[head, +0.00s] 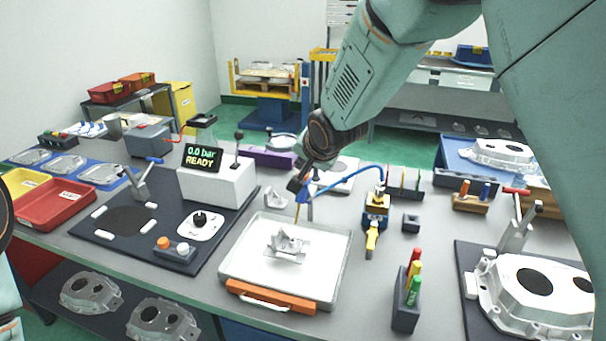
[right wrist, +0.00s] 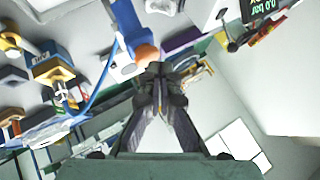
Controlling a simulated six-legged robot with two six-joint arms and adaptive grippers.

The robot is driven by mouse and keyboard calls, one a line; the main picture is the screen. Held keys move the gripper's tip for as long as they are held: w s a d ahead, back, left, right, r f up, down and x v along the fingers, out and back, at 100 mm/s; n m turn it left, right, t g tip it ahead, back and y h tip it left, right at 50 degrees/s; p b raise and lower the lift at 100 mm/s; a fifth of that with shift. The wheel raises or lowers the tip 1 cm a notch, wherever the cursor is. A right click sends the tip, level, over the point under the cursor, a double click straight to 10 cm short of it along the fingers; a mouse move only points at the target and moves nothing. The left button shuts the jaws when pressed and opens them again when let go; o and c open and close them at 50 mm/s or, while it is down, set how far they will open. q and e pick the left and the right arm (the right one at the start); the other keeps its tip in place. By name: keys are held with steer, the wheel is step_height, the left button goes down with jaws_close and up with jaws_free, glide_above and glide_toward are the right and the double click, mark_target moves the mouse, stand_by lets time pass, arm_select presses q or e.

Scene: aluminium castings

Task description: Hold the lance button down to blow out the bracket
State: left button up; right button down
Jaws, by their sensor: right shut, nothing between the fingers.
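The bracket (head: 287,246), a small pale casting, lies in the white tray (head: 235,262) with an orange front handle. Above it, the blue lance (head: 309,208) stands with a thin brass nozzle pointing down and a blue hose running right. My right gripper (head: 298,188) is shut and empty at the lance's upper end, which it partly hides. In the right wrist view, the shut fingertips (right wrist: 160,72) are close beside the orange button (right wrist: 147,53) on the lance; I cannot tell whether they touch. My left gripper is out of view.
A display box (head: 217,182) reads 0.0 bar READY. Another small pale part (head: 277,198) lies behind the tray. The blue hose (head: 350,172) arches to a yellow-blue valve unit (head: 376,212). A pen holder (head: 407,300) stands right of the tray. Bench between them is clear.

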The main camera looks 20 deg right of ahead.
steer(key=shift+f+b, duration=0.3)
steer(key=shift+f, duration=0.25)
stand_by(1.6)
stand_by(0.5)
steer(key=shift+d+r+p, duration=0.1)
steer(key=shift+r+p, duration=0.95)
steer(key=shift+p, duration=0.1)
step_height(320, 180, up, 5)
steer(key=p, duration=0.5)
steer(key=shift+p, duration=0.4)
